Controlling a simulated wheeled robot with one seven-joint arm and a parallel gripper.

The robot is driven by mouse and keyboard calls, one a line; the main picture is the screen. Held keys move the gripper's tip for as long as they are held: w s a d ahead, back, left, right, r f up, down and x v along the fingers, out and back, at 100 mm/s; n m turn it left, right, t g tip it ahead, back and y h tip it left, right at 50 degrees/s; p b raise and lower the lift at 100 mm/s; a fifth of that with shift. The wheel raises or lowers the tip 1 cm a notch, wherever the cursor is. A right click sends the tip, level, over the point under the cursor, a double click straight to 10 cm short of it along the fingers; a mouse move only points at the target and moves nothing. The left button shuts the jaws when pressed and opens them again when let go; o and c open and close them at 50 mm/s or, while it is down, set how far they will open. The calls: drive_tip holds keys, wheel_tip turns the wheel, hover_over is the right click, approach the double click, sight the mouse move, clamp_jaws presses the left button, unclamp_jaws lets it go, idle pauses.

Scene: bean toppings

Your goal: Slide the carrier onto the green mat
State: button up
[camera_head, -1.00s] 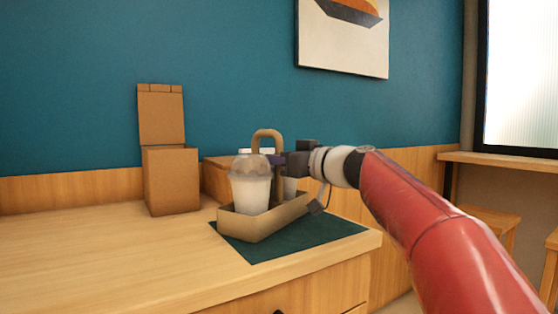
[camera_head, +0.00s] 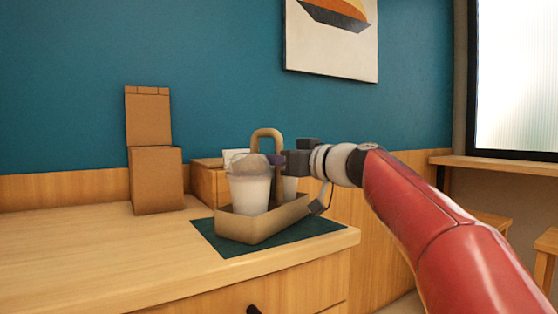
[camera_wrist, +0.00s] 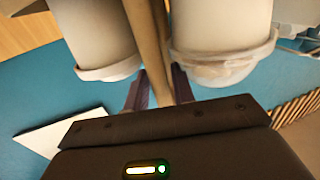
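The tan carrier (camera_head: 272,230) stands upright over the green mat (camera_head: 215,238) in the head view, with mat showing to its left, front and right. Its back edge is hidden. It holds a lidded white cup (camera_head: 249,190) and another cup (camera_head: 290,187) partly hidden behind the handle. The looped handle (camera_head: 267,134) rises between them. My gripper (camera_head: 276,160) reaches in from the right at the handle's post. In the wrist view, its purple fingers (camera_wrist: 160,90) lie on both sides of the post (camera_wrist: 150,40), closed on it, between the two cups.
A tall cardboard box (camera_head: 157,180) with its lid raised stands at the left back of the wooden counter (camera_head: 90,255). A low wooden box (camera_head: 207,185) stands behind the carrier. The counter's right edge is just beyond the mat. The front left is clear.

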drive_tip(key=o, duration=0.3)
drive_tip(key=b+v, duration=0.2)
drive_tip(key=v, duration=0.6)
drive_tip(key=shift+a, duration=0.1)
drive_tip(key=s+d+f+m+g+h+p, duration=0.2)
drive_tip(key=s+d+f+m+h, duration=0.1)
drive_tip(key=s+f, duration=0.6)
drive_tip(key=s+d+f+m+g+h+p, duration=0.2)
drive_tip(key=s+d+f+h, duration=0.3)
drive_tip(key=s+f, duration=0.5)
drive_tip(key=s+d+f+m+g+h+p, duration=0.2)
drive_tip(key=s+d+f+m+h+p, duration=0.2)
drive_tip(key=s+f, duration=0.5)
wheel_tip(320, 180, down, 4)
drive_tip(key=shift+s+f+m+h, duration=0.15)
drive_tip(key=shift+s+m+h, duration=0.2)
drive_tip(key=shift+h, duration=0.45)
drive_tip(key=shift+w, duration=0.1)
